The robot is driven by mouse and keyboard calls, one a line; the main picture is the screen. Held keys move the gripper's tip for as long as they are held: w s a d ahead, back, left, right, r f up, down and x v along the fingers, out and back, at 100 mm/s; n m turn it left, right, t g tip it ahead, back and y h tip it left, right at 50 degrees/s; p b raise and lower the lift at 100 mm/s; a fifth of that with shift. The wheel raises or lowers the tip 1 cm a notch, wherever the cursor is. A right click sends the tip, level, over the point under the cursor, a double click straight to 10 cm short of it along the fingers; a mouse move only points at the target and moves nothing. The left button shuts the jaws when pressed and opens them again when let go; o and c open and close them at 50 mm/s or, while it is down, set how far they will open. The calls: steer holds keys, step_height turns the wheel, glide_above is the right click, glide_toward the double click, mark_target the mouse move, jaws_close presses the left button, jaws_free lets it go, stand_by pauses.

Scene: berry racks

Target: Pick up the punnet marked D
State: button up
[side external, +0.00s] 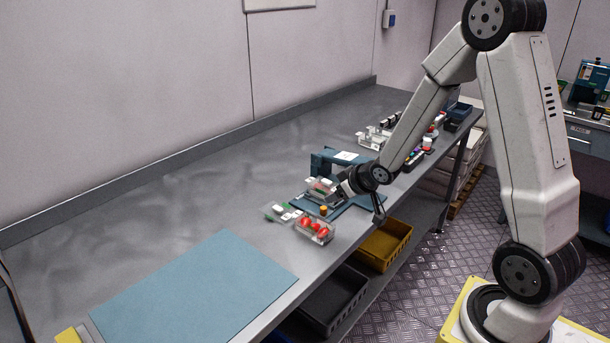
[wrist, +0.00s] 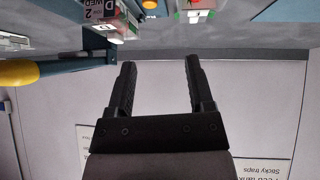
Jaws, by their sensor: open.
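In the side view my gripper (side external: 343,190) is low over the bench, close to a clear punnet (side external: 322,187) on the blue mat by a teal stand. The letters are too small to read there. Another punnet with red berries (side external: 315,229) stands nearer the bench's front edge.
A teal stand (side external: 345,158) rises just behind my gripper. A low clear tray (side external: 281,212) lies to the left. A yellow cylinder (wrist: 18,73) is close at left in the wrist view. Several items crowd the bench's far right. A large blue mat (side external: 195,295) is bare.

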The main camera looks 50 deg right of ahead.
mark_target(329, 182)
steer(key=w+d+f+t+y, duration=0.1)
steer(key=d+t, duration=0.3)
steer(key=d, duration=0.5)
steer(key=shift+w+f+t, duration=0.4)
steer(key=shift+w+f, duration=0.15)
steer(key=shift+w, duration=0.05)
steer(key=shift+w+d, duration=0.1)
steer(key=shift+x, duration=1.2)
steer(key=shift+f, duration=0.1)
steer(key=shift+f+x, duration=0.1)
steer(key=shift+x, duration=1.2)
steer(key=shift+f+x, duration=0.15)
steer(key=shift+x, duration=1.1)
jaws_close()
